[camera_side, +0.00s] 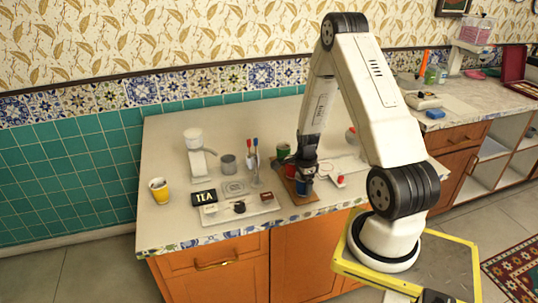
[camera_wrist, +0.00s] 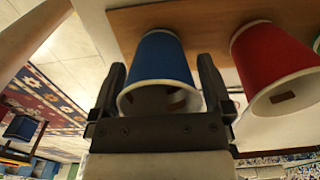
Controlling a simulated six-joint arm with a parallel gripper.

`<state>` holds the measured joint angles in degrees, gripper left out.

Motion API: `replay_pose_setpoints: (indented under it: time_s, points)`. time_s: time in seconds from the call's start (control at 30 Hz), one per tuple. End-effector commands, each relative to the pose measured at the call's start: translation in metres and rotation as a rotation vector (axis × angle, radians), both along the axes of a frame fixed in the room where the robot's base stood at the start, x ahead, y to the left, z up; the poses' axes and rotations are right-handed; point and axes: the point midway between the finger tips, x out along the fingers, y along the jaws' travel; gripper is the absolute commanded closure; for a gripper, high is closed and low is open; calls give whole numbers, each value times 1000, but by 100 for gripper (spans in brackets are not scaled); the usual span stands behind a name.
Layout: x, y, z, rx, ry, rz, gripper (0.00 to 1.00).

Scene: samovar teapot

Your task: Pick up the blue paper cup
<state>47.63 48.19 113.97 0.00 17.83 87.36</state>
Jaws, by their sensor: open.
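The blue paper cup (camera_wrist: 162,60) sits between the two fingers of my gripper (camera_wrist: 161,75) in the wrist view. My gripper is open, with one dark finger on each side of the cup; I cannot tell whether either finger touches it. The cup's rim and open mouth face the wrist camera. In the side view my gripper (camera_side: 303,172) is at the brown wooden board, and the blue cup (camera_side: 302,187) shows small and partly hidden below it.
A red cup (camera_wrist: 268,60) stands close to the right finger in the wrist view, on the wooden board (camera_wrist: 205,16). In the side view a green cup (camera_side: 284,149) is just behind my gripper. A yellow cup (camera_side: 159,190) and a TEA box (camera_side: 204,197) stand farther left.

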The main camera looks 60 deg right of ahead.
Motion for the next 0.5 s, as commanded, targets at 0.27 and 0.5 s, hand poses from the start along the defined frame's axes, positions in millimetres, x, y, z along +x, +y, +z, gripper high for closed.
replay_pose_setpoints:
  time_s: [0.27, 0.5]
  points:
    - [0, 0, 0, 0, 0, 0, 45]
    - [0, 0, 0, 0, 0, 0, 46]
